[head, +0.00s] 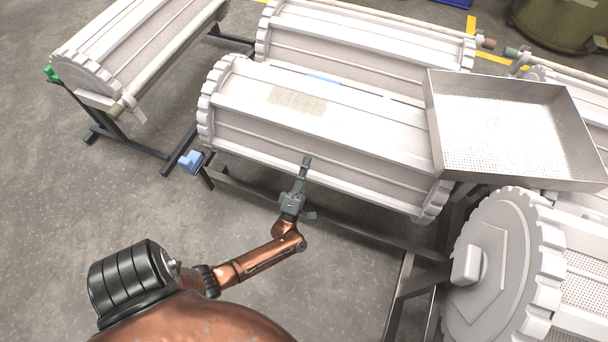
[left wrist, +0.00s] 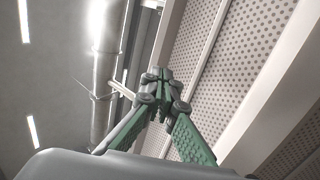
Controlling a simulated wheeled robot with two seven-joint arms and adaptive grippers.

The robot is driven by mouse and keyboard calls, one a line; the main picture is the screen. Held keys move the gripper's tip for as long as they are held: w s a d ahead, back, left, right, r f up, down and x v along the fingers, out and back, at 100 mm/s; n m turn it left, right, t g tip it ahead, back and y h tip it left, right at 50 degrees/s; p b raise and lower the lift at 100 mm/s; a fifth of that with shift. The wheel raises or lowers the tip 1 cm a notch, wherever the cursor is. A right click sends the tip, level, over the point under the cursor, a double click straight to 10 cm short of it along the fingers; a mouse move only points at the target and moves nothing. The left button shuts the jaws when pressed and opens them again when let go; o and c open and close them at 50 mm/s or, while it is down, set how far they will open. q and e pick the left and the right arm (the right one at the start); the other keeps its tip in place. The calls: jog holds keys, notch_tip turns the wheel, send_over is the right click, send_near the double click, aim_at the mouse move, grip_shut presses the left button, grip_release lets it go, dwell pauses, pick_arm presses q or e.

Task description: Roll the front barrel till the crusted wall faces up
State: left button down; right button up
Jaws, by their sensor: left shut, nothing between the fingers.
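The front barrel (head: 370,115) is a long white ribbed drum with toothed end rings, lying across a dark stand in the middle of the head view. A beige crusted patch (head: 297,101) shows on its upper wall, toward the left end. My left gripper (head: 306,159) is shut and empty, upright in front of the barrel's near side. Whether its tips touch the barrel I cannot tell. In the left wrist view the closed green-grey fingers (left wrist: 158,76) stand beside a perforated barrel wall (left wrist: 240,40) and a pale rib. My right gripper is out of view.
A perforated metal tray (head: 505,130) is at the barrel's right end. Another barrel (head: 500,270) is at the lower right, one (head: 365,40) behind and one (head: 140,50) at the upper left. A blue block (head: 190,161) is on the stand's left end. The floor at lower left is clear.

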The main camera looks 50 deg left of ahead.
aim_at(315, 136)
pick_arm(q)
jog(key=b+x, duration=0.1)
jog(key=x, duration=0.4)
jog(key=shift+w+a, duration=0.1)
jog(key=shift+w, duration=0.1)
jog(key=shift+w+a+r, duration=0.2)
jog(key=shift+w+r, duration=0.2)
jog(key=shift+r, duration=0.05)
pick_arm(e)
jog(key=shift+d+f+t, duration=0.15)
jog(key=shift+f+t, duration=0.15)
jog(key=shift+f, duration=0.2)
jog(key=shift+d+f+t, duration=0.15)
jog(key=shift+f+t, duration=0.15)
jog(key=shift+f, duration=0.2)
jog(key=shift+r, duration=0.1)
